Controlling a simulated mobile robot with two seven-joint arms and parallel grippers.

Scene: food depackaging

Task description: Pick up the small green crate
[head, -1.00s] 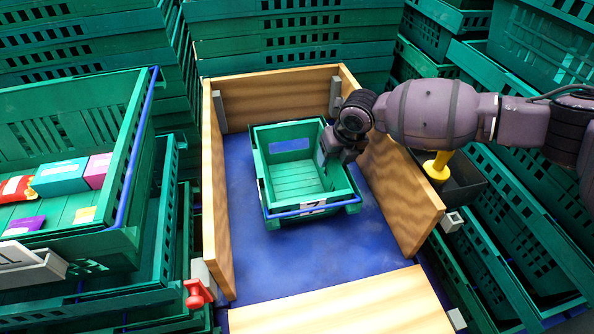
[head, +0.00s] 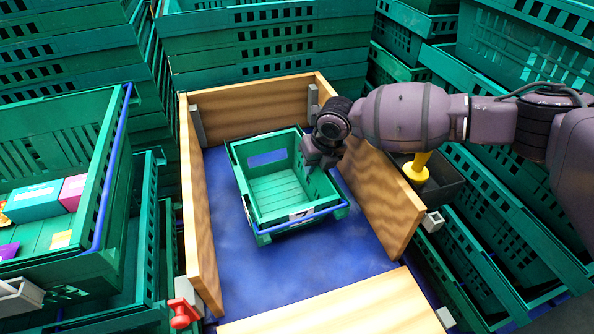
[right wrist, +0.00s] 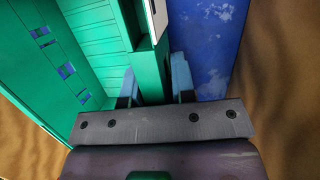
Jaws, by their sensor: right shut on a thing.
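The small green crate (head: 280,217) is empty, with a blue handle bar and a white label on its near side. It is inside a wooden-walled bay with a blue floor (head: 225,270). My right gripper (head: 314,168) is at its right wall. In the right wrist view, the gripper's two fingers (right wrist: 155,85) straddle the crate's green wall (right wrist: 152,68), one inside and one outside, shut on it. Whether the crate's bottom touches the floor is hard to tell. My left gripper is not in view.
Wooden walls (head: 202,230) enclose the bay at left, back and right, with a low board (head: 335,308) in front. A larger green crate (head: 65,150) with packages stands at left. Stacked green crates surround the bay. A black bin (head: 440,188) with a yellow object is at right.

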